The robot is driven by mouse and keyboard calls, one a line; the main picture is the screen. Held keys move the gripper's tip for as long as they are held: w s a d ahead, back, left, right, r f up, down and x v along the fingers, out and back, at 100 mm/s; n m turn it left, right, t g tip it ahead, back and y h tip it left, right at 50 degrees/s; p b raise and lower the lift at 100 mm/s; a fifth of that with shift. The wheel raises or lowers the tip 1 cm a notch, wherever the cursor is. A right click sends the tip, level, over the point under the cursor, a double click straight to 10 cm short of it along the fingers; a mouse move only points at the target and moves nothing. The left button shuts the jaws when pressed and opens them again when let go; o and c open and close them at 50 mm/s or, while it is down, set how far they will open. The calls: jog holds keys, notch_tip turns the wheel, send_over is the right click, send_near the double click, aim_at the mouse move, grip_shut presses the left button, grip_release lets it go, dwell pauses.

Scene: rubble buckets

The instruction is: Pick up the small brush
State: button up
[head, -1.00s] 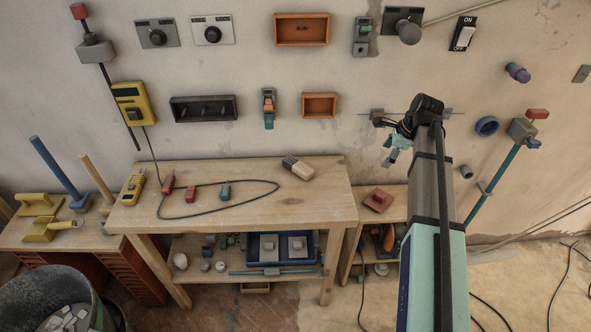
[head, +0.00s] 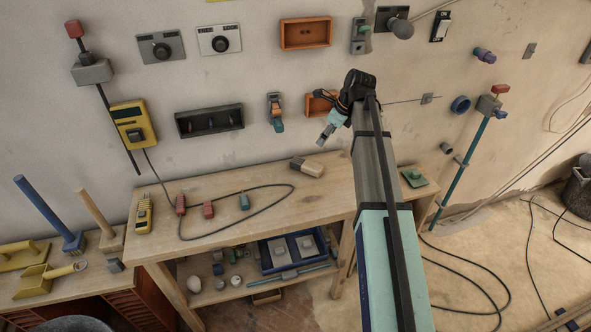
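A small brush (head: 307,167), with a pale wooden body and a darker end, lies on the back of the middle workbench (head: 240,170) in the head view. My gripper (head: 322,139) is in the air above and slightly right of the brush in the picture, in front of the wall. It points down and left, apart from the brush. Its fingers are too small to tell whether they are open or shut. Nothing is clearly seen in it.
A cable loop with red and teal clips (head: 208,209) and a yellow meter (head: 144,213) lie left on the bench. An orange wall box (head: 318,104) is partly behind my arm. Blue-handled (head: 50,215) and wooden-handled brushes (head: 97,216) stand far left.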

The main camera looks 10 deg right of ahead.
jog(key=p, duration=0.3)
send_over(308, 164)
jog(key=s+d, duration=0.1)
jog(key=d, duration=0.1)
notch_tip(308, 164, down, 10)
jog(key=shift+d+f, duration=0.1)
jog(key=shift+s+p+x, duration=0.15)
jog(key=shift+p+x, duration=0.25)
jog(key=shift+x, duration=1.1)
jog(key=shift+s+p+x, duration=0.1)
jog(key=shift+p+x, duration=0.3)
jog(key=shift+x, duration=1.1)
jog(key=c, duration=1.4)
notch_tip(308, 164, up, 19)
jog(key=b, duration=0.4)
jog(key=shift+s+d+f+b, duration=0.35)
jog(key=shift+s+d+f, duration=0.4)
jog(key=shift+f, duration=2.2)
jog(key=shift+s+d+f+b, duration=0.5)
jog(key=shift+d+f, duration=0.35)
jog(key=shift+f, duration=2.15)
jog(key=shift+s+d+f+b, duration=0.25)
jog(key=shift+s+d+f, duration=0.5)
jog(key=shift+f, duration=2.2)
jog(key=shift+w+f, duration=0.1)
jog(key=shift+f, duration=0.45)
